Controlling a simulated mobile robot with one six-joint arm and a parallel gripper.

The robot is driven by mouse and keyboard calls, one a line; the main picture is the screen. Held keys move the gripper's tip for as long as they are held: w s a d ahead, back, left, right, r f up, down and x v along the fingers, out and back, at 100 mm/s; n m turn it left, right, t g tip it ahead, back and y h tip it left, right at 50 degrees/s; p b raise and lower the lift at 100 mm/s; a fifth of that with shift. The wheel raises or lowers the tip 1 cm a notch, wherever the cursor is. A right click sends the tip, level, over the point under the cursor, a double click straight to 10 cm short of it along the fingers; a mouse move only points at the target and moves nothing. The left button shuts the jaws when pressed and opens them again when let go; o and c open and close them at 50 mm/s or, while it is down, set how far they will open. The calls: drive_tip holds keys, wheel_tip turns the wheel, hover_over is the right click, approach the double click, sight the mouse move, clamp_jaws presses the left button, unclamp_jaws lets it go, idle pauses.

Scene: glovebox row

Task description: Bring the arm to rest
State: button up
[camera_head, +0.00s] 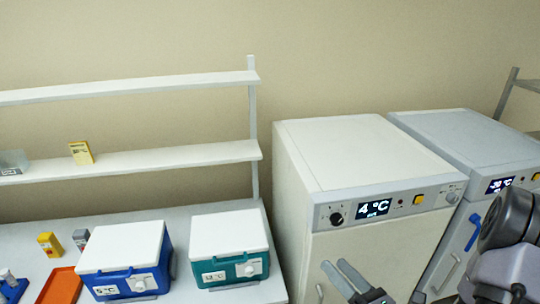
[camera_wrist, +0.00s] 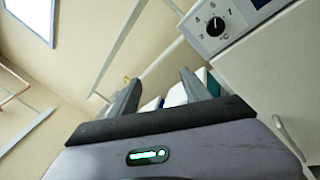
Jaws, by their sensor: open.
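My gripper (camera_head: 346,276) shows at the bottom right of the head view, in front of the white 4 °C cabinet (camera_head: 345,155). Its two fingers are apart and nothing is between them. In the wrist view my gripper (camera_wrist: 158,88) is also open and empty, pointing past the cabinet's dial panel (camera_wrist: 214,27) toward the shelf and bench side. My arm comes in from the right edge of the head view, and most of it is out of frame.
A second cabinet (camera_head: 470,145) reading -20 °C stands to the right, with a blue handle (camera_head: 473,233). The bench (camera_head: 190,212) at left holds a blue cooler box (camera_head: 125,262), a teal cooler box (camera_head: 229,248) and an orange tray (camera_head: 64,285). Shelves (camera_head: 170,158) run above it.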

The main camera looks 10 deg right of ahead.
drive_tip(key=s+a+f+n+g+y+b, duration=0.35)
drive_tip(key=a+n+g+b, duration=0.2)
drive_tip(key=a+n, duration=0.25)
drive_tip(key=s+a+f+n+g+y+b, duration=0.2)
drive_tip(key=s+a+n+g+y+b, duration=0.15)
drive_tip(key=a+n+g, duration=0.4)
drive_tip(key=s+a+f+n+g+h+b, duration=0.4)
drive_tip(key=s+f+n+h+b, duration=0.2)
drive_tip(key=s+f+n+b, duration=0.4)
drive_tip(key=w+d+n+t+h+b, duration=0.2)
drive_tip(key=d+n+t+h+b, duration=0.3)
drive_tip(key=n, duration=0.3)
drive_tip(key=shift+w+d+f+h+b, duration=0.3)
drive_tip(key=shift+w+d+h+b, duration=0.1)
drive_tip(key=shift+d+h+b, duration=0.35)
